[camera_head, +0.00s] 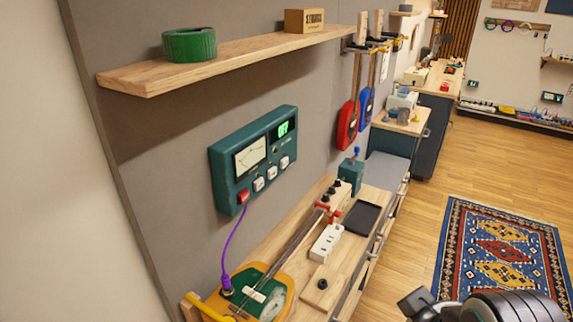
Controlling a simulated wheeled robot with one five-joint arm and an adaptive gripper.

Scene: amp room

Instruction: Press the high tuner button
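The tuner is a teal box (227,160) mounted on the grey wall. It has a pale needle meter (250,156) and a small dark display (283,129) with green characters that seem to read "OFF". Along its lower front is a row of three white buttons: a left one (258,184), a middle one (271,172) and a right one (284,162). A red square piece (243,196) sits at the row's left end. The button labels are too small to read. My gripper (415,303) shows only partly as dark parts at the bottom right, well away from the tuner; its fingers are unclear.
A purple cable (243,225) hangs from the tuner to a green and yellow guitar (265,293) on the wooden bench (348,262). A wooden shelf (230,58) juts out above. A white power strip (326,243) lies on the bench. Open floor and a patterned rug (500,240) lie right.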

